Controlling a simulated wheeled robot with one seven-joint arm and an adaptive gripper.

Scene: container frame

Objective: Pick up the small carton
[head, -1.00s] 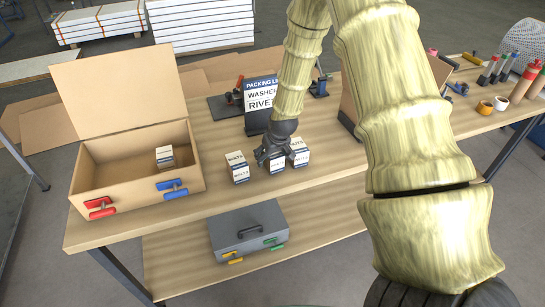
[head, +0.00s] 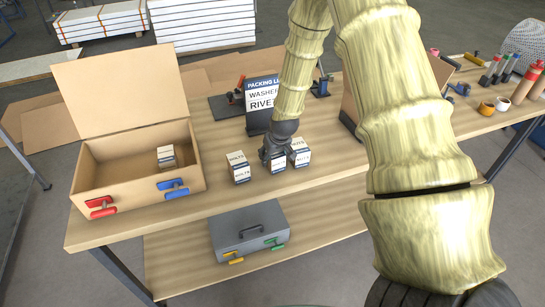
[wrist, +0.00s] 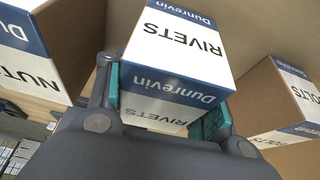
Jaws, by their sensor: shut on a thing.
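Three small cartons stand in a row on the table. The middle one, the rivets carton (wrist: 182,50), is between the teal pads of my gripper (wrist: 168,100), which is shut on it. In the head view the rivets carton (head: 278,167) is partly covered by my gripper (head: 276,153). The bolts carton (head: 238,168) stands to its left and the nuts carton (head: 300,153) to its right. In the wrist view the nuts carton (wrist: 40,45) is at left and the bolts carton (wrist: 285,98) at right. I cannot tell whether the rivets carton touches the table.
An open cardboard box (head: 128,191) at left holds one small carton (head: 166,156). A packing list sign (head: 262,98), reading washers and rivets, stands behind my gripper. A grey case (head: 248,232) is on the lower shelf. Bottles and cups stand at far right.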

